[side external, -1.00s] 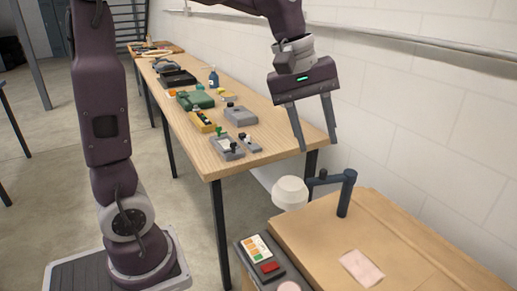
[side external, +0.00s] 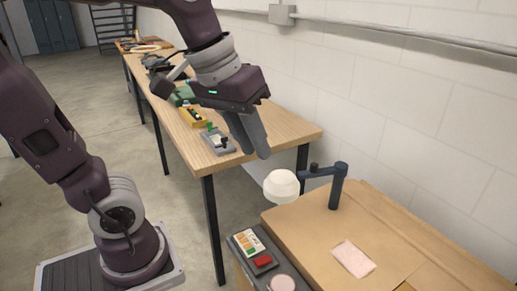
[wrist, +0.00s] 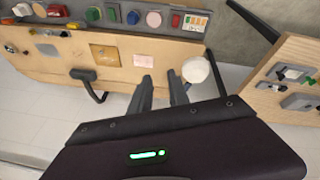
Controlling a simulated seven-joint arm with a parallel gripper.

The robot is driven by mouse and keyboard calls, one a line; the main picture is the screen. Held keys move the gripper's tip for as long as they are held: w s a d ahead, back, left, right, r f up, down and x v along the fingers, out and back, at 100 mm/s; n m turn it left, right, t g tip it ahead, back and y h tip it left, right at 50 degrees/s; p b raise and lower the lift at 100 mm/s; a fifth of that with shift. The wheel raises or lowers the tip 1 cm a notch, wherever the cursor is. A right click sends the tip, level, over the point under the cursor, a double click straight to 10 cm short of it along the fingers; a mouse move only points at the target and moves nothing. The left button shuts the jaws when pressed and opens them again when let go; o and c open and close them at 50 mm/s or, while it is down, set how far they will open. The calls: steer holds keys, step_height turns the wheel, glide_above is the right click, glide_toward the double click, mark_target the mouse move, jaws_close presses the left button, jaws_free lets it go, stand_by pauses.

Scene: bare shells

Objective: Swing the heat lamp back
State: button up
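The heat lamp has a round white shade (side external: 281,186) on a dark blue arm that joins an upright post (side external: 338,185). In the side view it stands at the near end of the wooden bench, the shade over the bench's left edge. The white shade also shows in the wrist view (wrist: 196,70), just right of my fingers. My gripper (side external: 256,155) is in the air up and left of the shade, fingers pointing down and right. In the wrist view my two fingers (wrist: 161,80) are apart with nothing between them. They appear clear of the lamp.
A control panel with a red button (side external: 263,261) is along the bench's left edge. A pink sheet (side external: 353,259) lies on the bench top (side external: 300,225). A long table (side external: 285,125) with several devices stands behind. A white wall is on the right.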

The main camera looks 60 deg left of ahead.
steer(key=w+m, duration=0.2)
steer(key=w+m+g, duration=0.1)
steer(key=w+m, duration=0.2)
steer(key=w+a+f+m+g, duration=0.1)
steer(key=w+m, duration=0.2)
steer(key=shift+w+y, duration=0.15)
steer(key=shift+y, duration=0.25)
jaws_close()
steer(key=m+g+y, duration=0.2)
steer(key=m+g, duration=0.1)
steer(key=m, duration=0.9)
glide_above(296, 192)
steer(key=d, duration=0.2)
steer(key=w+d+f+x, duration=0.1)
steer(key=d+x, duration=0.2)
steer(key=x, duration=1.4)
steer(key=shift+w+a+f, duration=0.2)
steer(key=shift+a+f, duration=0.1)
steer(key=shift+a, duration=0.2)
